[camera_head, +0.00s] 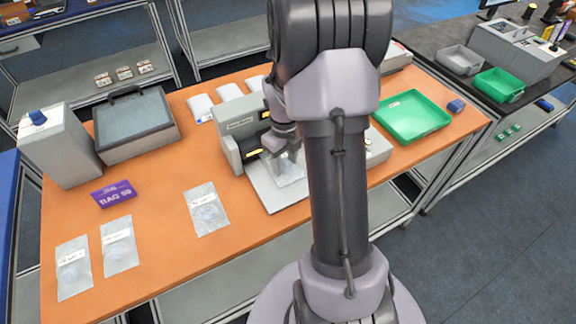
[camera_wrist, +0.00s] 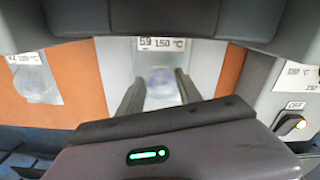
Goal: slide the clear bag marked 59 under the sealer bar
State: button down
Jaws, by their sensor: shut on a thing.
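The clear bag marked 59 (camera_wrist: 160,78) is between my gripper's fingers (camera_wrist: 158,100) in the wrist view, its label reading 59 and 150 °C. In the head view the bag (camera_head: 290,172) hangs at my gripper (camera_head: 285,152), over the sealer's pale base plate (camera_head: 267,190). My gripper is shut on the bag. The grey sealer (camera_head: 238,128) stands just left of my gripper. My arm hides part of the sealer, and I cannot tell whether the bag is under its bar.
Three other clear bags (camera_head: 206,208) lie at the table's front left. A purple BAG 59 sign (camera_head: 114,194) is behind them. A grey lidded tub (camera_head: 135,135) stands at left, a green tray (camera_head: 412,116) at right. A box with an OFF switch (camera_wrist: 294,124) is close at right.

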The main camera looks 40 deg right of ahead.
jog(key=c, duration=0.7)
grip_release()
notch_tip(320, 180, up, 18)
jog(key=f+p, duration=0.1)
jog(key=p, duration=0.4)
jog(key=s+a+r+n+t+b, duration=0.2)
jog(key=a+r+n+b, duration=0.15)
jog(key=a+n, duration=0.75)
jog(key=s+a+n+t+b, duration=0.1)
jog(key=s+a+n, duration=0.2)
jog(key=n, duration=0.3)
jog(key=s+a+n+t+y+b, duration=0.1)
jog(key=s+a+n, duration=0.3)
jog(key=a+n, duration=0.2)
jog(key=s+a+n+t+y+b, duration=0.1)
jog(key=s+a+n, duration=0.3)
jog(key=n, duration=0.4)
jog(key=shift+a+f+t+b, duration=0.3)
jog(key=shift+a+t+b, duration=0.1)
jog(key=shift+a, duration=0.3)
